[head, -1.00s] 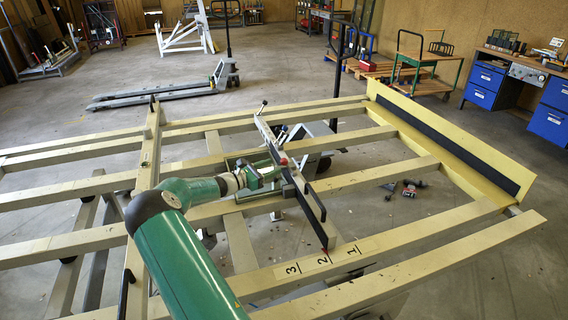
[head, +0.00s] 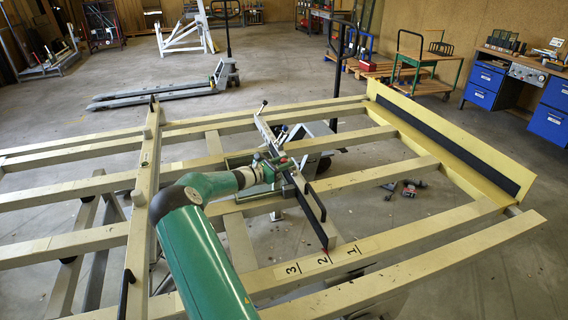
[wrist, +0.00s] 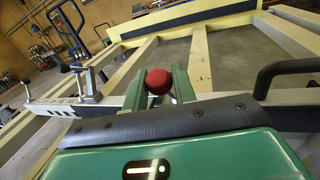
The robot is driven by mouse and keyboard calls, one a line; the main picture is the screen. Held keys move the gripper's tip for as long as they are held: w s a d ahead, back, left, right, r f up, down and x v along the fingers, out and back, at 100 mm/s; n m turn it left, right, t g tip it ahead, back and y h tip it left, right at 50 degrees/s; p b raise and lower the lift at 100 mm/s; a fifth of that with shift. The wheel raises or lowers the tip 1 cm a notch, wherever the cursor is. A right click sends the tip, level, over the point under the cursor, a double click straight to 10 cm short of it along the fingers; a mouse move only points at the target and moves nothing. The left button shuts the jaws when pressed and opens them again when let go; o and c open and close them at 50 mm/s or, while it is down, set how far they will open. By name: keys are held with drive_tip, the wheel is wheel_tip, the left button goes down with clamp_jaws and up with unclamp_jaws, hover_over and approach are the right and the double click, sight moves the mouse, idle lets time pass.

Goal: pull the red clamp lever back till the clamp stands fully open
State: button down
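The red ball knob (wrist: 159,82) of the clamp lever sits between the two green fingers of my gripper (wrist: 159,84) in the wrist view. The fingers stand apart, one on each side of the knob, close to it; I cannot tell whether they touch it. The lever's shaft below the knob is hidden behind my gripper's dark front edge. In the head view my gripper (head: 276,169) is at the grey crossbar (head: 268,131), over the middle of the frame, and largely hides the knob. How far open the clamp stands cannot be told.
Cream frame beams (head: 375,180) surround the crossbar, with open gaps between them. A black handle (wrist: 300,66) rises at the right in the wrist view. A small clamp (wrist: 88,82) stands on the bar at left. A beam carries the label strip 3, 2, 1 (head: 318,260).

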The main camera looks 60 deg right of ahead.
drive_tip(key=shift+s+d+r, duration=0.1)
drive_tip(key=t+y, duration=0.1)
drive_tip(key=s+d+r+m+y, duration=0.1)
drive_tip(key=shift+s+d+t+y, duration=0.2)
drive_tip(key=shift+t+y, duration=0.1)
drive_tip(key=shift+t, duration=0.1)
drive_tip(key=s+d+t+y, duration=0.2)
drive_tip(key=shift+r+m+y, duration=0.2)
drive_tip(key=shift+m+y, duration=0.1)
drive_tip(key=shift+y, duration=0.1)
drive_tip(key=shift+s+d+f+m+t+y, duration=0.15)
drive_tip(key=shift+s+d+f+t+y, duration=0.2)
drive_tip(key=shift+t+y, duration=0.35)
drive_tip(key=shift+s+d+f+m+t+y, duration=0.1)
drive_tip(key=shift+s+d+t+y, duration=0.5)
drive_tip(key=shift+y, duration=0.25)
drive_tip(key=shift+s+d+f+m+t+y, duration=0.15)
drive_tip(key=shift+s+d+f+t+y, duration=0.15)
drive_tip(key=shift+t+y, duration=0.45)
drive_tip(key=c, duration=1.2)
unclamp_jaws()
drive_tip(key=shift+d, duration=0.1)
drive_tip(key=shift+o, duration=0.2)
drive_tip(key=shift+w+r, duration=0.1)
